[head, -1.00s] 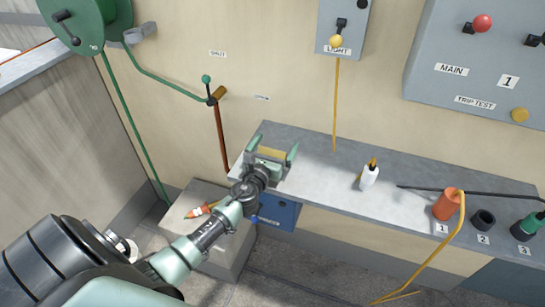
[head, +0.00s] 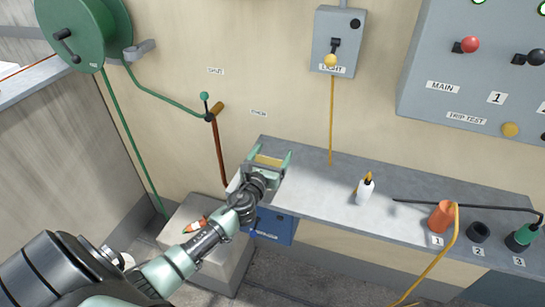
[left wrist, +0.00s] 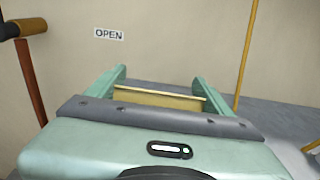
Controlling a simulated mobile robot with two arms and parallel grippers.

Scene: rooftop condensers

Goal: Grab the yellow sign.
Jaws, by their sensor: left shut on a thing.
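The yellow sign (head: 268,161) is a thin, flat yellow piece at the left end of the grey shelf (head: 310,182). My left gripper (head: 269,160) is shut on it, with one green finger at each end of the sign. In the left wrist view the sign (left wrist: 160,97) spans the gap between the two fingertips (left wrist: 160,88). Its lower part is hidden behind the gripper body, so I cannot tell whether it touches the shelf. My right gripper is not in view.
An orange plug (head: 441,216) with a yellow cable and a black socket (head: 477,232) are to the right. A blue box (head: 273,226) is below the shelf.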

